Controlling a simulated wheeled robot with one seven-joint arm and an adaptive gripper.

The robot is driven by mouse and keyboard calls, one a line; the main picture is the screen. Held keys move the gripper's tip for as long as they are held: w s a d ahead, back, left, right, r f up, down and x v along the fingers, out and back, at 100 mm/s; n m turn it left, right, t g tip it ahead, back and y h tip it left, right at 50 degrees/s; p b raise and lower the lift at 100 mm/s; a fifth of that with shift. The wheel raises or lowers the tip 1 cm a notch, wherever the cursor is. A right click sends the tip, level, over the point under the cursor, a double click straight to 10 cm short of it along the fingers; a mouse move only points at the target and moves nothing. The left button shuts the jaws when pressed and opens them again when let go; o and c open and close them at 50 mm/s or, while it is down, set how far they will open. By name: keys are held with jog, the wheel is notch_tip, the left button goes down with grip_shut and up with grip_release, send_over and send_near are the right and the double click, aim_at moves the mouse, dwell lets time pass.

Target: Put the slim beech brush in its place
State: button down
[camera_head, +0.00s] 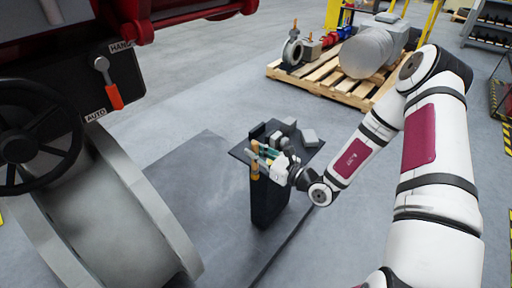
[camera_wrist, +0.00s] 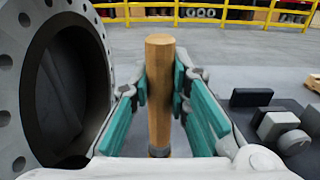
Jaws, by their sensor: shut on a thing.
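The slim beech brush (camera_wrist: 159,90) stands upright between my gripper's teal finger pads in the wrist view, with its wooden handle up and a metal band near the bottom. My gripper (camera_wrist: 161,84) is shut on the handle. In the head view my gripper (camera_head: 268,157) is over the left side of a small dark stand (camera_head: 268,203). The brush's tan handle (camera_head: 255,173) shows small there beside the fingers. The brush's lower end is hidden, and I cannot tell whether it touches anything. I cannot make out its place.
Grey blocks (camera_head: 309,137) sit on the stand's top, right of my gripper. A large flanged valve body (camera_head: 120,215) with a black handwheel (camera_head: 35,140) and red-handled lever (camera_head: 113,96) fills the left. A loaded pallet (camera_head: 322,82) stands behind. Floor between is clear.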

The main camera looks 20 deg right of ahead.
jog(key=w+d+f+b, duration=0.1)
jog(key=w+f, duration=0.1)
jog(key=w, duration=0.4)
jog(key=w+d+f+b, duration=0.2)
jog(key=w+f, duration=0.1)
jog(key=w, duration=0.4)
jog(key=shift+w+d+b, duration=0.3)
jog(key=c, duration=1.5)
grip_release()
